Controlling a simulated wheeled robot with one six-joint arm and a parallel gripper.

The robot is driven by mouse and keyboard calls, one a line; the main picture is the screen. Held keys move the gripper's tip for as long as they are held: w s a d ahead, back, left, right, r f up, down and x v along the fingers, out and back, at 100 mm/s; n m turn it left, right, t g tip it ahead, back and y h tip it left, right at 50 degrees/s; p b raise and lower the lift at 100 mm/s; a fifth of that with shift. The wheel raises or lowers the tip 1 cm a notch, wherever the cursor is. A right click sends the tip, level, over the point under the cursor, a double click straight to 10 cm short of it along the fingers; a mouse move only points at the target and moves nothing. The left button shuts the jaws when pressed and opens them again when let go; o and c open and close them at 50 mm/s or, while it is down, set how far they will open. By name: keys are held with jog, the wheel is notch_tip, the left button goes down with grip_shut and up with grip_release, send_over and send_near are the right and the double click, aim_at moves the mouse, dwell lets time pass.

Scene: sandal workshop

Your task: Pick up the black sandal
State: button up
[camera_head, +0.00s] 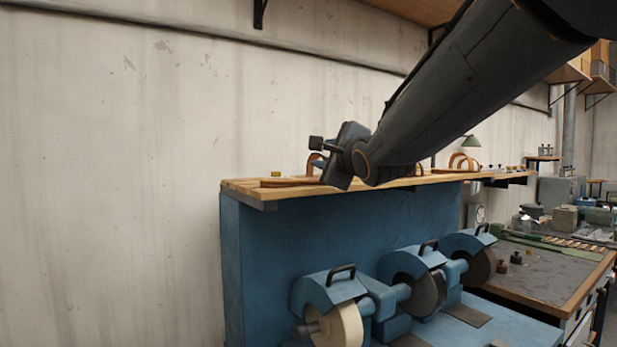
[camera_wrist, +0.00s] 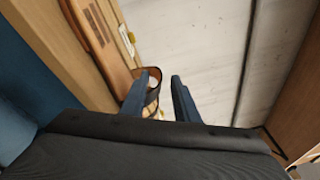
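My gripper (camera_wrist: 162,78) is open in the wrist view, with two dark blue fingers apart. A dark curved strap (camera_wrist: 153,100), perhaps of the black sandal, shows beside and behind the left finger, at the edge of the wooden shelf top (camera_wrist: 125,12). The finger hides part of it, and I see no clear grip. In the head view my gripper is over the wooden bench top (camera_head: 245,187), mostly hidden by my wrist. A brown curved strap (camera_head: 312,158) shows behind it. I cannot make out the whole black sandal in either view.
A small yellow object (camera_head: 276,174) and a flat brown piece (camera_head: 285,182) lie on the shelf. A pale wall (camera_head: 120,150) stands close behind. Blue grinding machines (camera_head: 330,290) stand below in front. More straps (camera_head: 462,161) stand further right along the shelf.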

jog(key=shift+x, duration=0.9)
grip_shut()
jog(key=shift+r, duration=0.1)
notch_tip(320, 180, up, 10)
jog(key=shift+p, duration=0.3)
jog(key=shift+s, duration=0.1)
